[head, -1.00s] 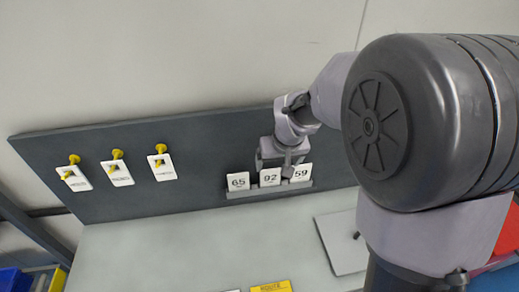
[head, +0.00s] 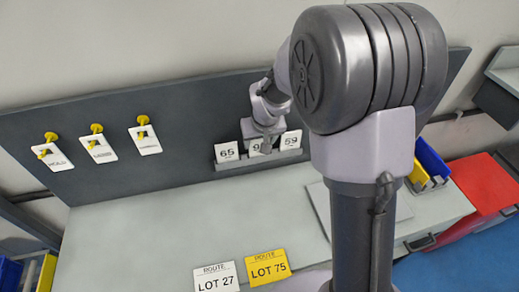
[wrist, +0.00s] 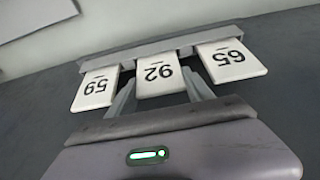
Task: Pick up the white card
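A white card marked 92 (head: 256,147) stands in a grey rack between white cards marked 65 (head: 227,152) and 59 (head: 290,141). In the wrist view the 92 card (wrist: 160,76) appears upside down, with the 59 card (wrist: 95,89) on its left and the 65 card (wrist: 231,62) on its right. My gripper (wrist: 160,82) has its fingers apart, one beside each side edge of the 92 card; contact is not clear. In the head view my gripper (head: 265,143) partly hides that card. A white ROUTE LOT 27 card (head: 216,279) lies on the table.
A yellow LOT 75 card (head: 268,267) lies beside the LOT 27 card. White tags (head: 103,149) hang on yellow pegs on the dark back panel. A flat pale plate (head: 318,205) lies under my arm. A red bin (head: 478,190) is at the right. The left tabletop is clear.

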